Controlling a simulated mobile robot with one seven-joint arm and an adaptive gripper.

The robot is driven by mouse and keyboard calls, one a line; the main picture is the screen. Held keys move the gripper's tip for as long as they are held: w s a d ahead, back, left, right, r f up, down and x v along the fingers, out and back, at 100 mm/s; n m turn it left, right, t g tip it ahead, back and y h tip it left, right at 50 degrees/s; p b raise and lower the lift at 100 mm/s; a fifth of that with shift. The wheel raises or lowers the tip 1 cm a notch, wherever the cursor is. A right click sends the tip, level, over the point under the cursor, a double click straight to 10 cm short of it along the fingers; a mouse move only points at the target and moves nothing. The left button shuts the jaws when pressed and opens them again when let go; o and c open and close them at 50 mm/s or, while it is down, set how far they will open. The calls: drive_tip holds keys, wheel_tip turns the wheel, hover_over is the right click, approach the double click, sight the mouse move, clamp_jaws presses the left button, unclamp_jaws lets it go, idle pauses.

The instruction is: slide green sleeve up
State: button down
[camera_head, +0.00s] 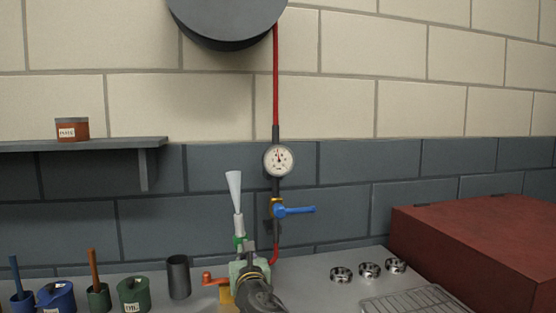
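A narrow upright fitting with a white cone (234,190) on top stands near the middle of the bench. Below the cone is a pale grey tube (239,224). A small green sleeve (239,241) sits low on this tube, just above a pale green block (238,268). My gripper (259,286) appears to be the dark grey shape at the bottom centre, in front of the block and hiding part of it. Its fingertips are not clear, so I cannot tell whether they touch the sleeve.
A red pipe with a gauge (279,160) and blue lever (296,210) rises behind. An orange handle (214,280) is left of the block. Dark cup (178,277), pots (134,294), metal rings (369,270), wire rack (412,301) and red box (480,250) flank it.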

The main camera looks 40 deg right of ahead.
drive_tip(key=shift+r+p, duration=0.3)
drive_tip(key=shift+r, duration=0.2)
drive_tip(key=shift+f+b, duration=0.35)
drive_tip(key=shift+f, duration=0.05)
drive_tip(key=b+v, duration=0.1)
drive_tip(key=v, duration=0.8)
idle(0.4)
drive_tip(key=shift+s, duration=0.1)
idle(0.4)
